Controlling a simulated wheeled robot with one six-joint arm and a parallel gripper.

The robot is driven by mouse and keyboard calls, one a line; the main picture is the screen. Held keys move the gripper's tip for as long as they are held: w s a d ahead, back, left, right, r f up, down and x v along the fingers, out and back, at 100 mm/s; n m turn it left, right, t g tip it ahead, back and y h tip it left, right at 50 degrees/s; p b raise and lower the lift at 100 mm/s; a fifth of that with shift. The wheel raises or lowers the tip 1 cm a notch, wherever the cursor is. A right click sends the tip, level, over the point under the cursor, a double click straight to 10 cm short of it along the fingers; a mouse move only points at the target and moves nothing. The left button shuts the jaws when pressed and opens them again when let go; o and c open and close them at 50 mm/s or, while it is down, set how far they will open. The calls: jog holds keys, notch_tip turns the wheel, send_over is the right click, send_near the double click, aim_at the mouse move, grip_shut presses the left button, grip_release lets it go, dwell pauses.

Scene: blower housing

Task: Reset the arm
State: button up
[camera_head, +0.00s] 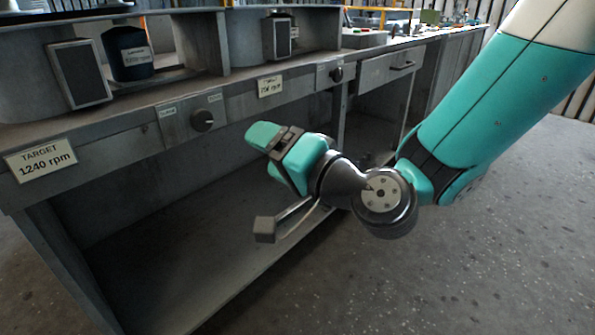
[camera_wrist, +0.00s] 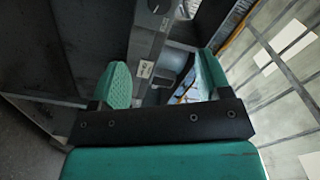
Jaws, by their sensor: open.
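My arm reaches in from the upper right in the head view and bends at a dark wrist joint. My gripper (camera_head: 262,155) hangs in front of the grey workbench (camera_head: 120,128), near the front panel with a black knob (camera_head: 203,120). In the wrist view my gripper (camera_wrist: 162,85) has its two teal fingers apart with nothing between them. The bench front with a knob and labels shows beyond the fingers, tilted. I cannot tell the exact gap between gripper and bench.
A "TARGET 1240 rpm" sign (camera_head: 41,160) is on the bench front at left. A dark cylinder (camera_head: 129,53) stands in a grey housing. A second knob (camera_head: 337,74) and a drawer (camera_head: 388,68) lie further right. The open lower shelf (camera_head: 160,225) looks empty. Floor at lower right is clear.

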jog(key=shift+s+d, duration=0.25)
jog(key=shift+d, duration=0.15)
jog(key=s+d+f+n+g+h, duration=0.2)
jog(key=s+d+n+g+h, duration=0.25)
jog(key=s+d+g, duration=0.35)
jog(key=s+d+f+n+g+h, duration=0.1)
jog(key=s+d+n+g+h, duration=0.2)
jog(key=s+d+n+g, duration=0.5)
notch_tip(320, 180, up, 29)
jog(key=s+a+m+t+p, duration=0.1)
jog(key=s+a+t+p, duration=0.1)
jog(key=p, duration=2.7)
jog(key=shift+s+r+m+t+p, duration=0.15)
jog(key=shift+s+m+t+p, duration=0.15)
jog(key=shift+m+t, duration=0.1)
jog(key=shift+h, duration=0.25)
